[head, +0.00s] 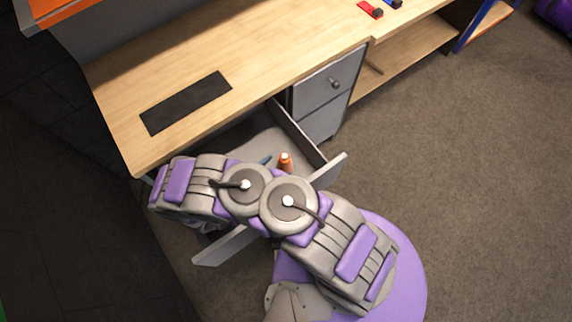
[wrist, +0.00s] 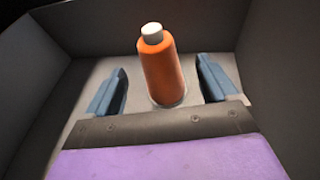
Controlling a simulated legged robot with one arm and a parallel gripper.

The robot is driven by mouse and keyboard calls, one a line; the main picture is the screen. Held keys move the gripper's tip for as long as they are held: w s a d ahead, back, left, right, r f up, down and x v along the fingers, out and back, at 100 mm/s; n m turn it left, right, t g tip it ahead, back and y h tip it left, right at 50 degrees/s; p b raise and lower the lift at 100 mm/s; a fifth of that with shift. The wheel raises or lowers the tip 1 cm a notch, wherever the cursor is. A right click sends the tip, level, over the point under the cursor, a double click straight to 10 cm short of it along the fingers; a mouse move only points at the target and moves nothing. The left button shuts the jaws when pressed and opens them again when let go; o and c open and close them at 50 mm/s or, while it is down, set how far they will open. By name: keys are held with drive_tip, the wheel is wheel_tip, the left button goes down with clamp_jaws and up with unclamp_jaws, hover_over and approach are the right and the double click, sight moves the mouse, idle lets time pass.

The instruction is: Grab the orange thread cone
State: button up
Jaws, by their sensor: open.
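The orange thread cone (wrist: 162,70) stands upright, with a pale top, inside an open grey drawer (wrist: 215,28). It also shows in the head view (head: 286,164), just above my arm, which hides part of the drawer (head: 300,143). In the wrist view, my gripper (wrist: 166,88) is open, with one blue finger on each side of the cone. A gap shows between the cone and each finger. In the head view, my gripper is mostly hidden by my arm, with only a bit of blue showing.
The drawer walls rise close around the gripper. The wooden desk (head: 240,75) overhangs the drawer and bears a black mat (head: 186,102). A grey drawer cabinet (head: 325,92) stands beside it. Red (head: 370,9) and blue items lie at the back. Carpet (head: 460,160) is clear on the right.

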sight(279, 165)
drive_tip(key=shift+w+d+f, duration=0.2)
drive_tip(key=shift+w+d, duration=0.1)
drive_tip(key=shift+w+a+f, duration=0.15)
drive_tip(key=shift+w+f, duration=0.1)
drive_tip(key=b+x, duration=0.2)
drive_tip(key=x, duration=0.2)
drive_tip(key=shift+d+f, duration=0.15)
drive_tip(key=shift+d, duration=0.45)
drive_tip(key=shift+a, duration=0.7)
drive_tip(key=c, duration=0.5)
drive_tip(key=shift+d, duration=0.55)
drive_tip(key=c, duration=0.8)
drive_tip(key=shift+a, duration=0.15)
drive_tip(key=shift+c, duration=1.4)
drive_tip(key=shift+a, duration=0.25)
